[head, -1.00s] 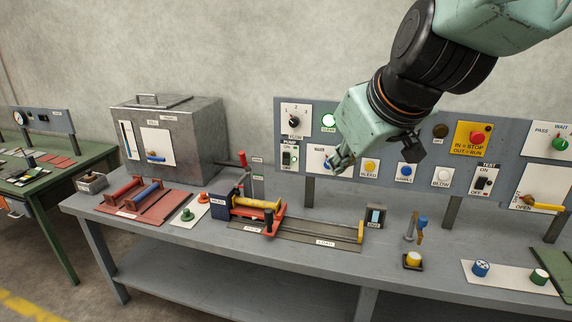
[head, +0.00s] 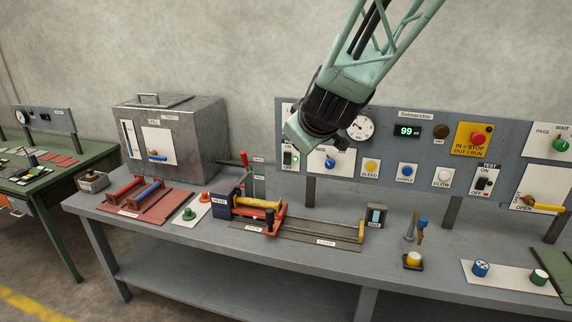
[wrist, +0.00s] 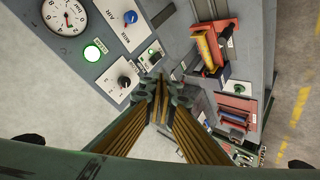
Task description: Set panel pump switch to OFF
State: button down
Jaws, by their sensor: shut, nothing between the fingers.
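The pump switch (head: 287,159) is a small black switch on a white plate at the lower left of the grey control panel, marked ON above and OFF below. A small green light shows beside it. The lever's position is too small to tell. In the wrist view the switch plate (wrist: 149,56) lies just beyond my fingertips. My gripper (wrist: 160,84) is shut and empty, its fingers together and pointing toward the panel's lower edge near the switch. I cannot tell if they touch it. In the head view my wrist hides the fingers.
The black flow knob (wrist: 124,81), the lit green lamp (wrist: 93,52) and the blue air knob (wrist: 130,17) sit close by. A gauge (head: 360,127) is on the panel. A grey metal box (head: 190,130) stands to the left; the bench below holds a spool fixture (head: 255,204).

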aim_at(288, 162)
jog(key=w+a+f+n+t+h, duration=0.1)
jog(key=w+a+f+n+h, duration=0.1)
jog(key=w+a+f, duration=0.2)
jog(key=w+a+f+n+t+h+p, duration=0.1)
jog(key=w+a+f, duration=0.4)
jog(key=w+f, duration=0.5)
notch_tip(288, 162, down, 3)
jog(key=n+t+h, duration=0.1)
jog(key=n+h, duration=0.1)
jog(key=shift+w+a+r+n+t+p, duration=0.15)
jog(key=shift+w+n+t+p, duration=0.15)
jog(key=shift+w, duration=0.05)
jog(key=shift+b+x, duration=1.3)
jog(key=shift+x, duration=5.7)
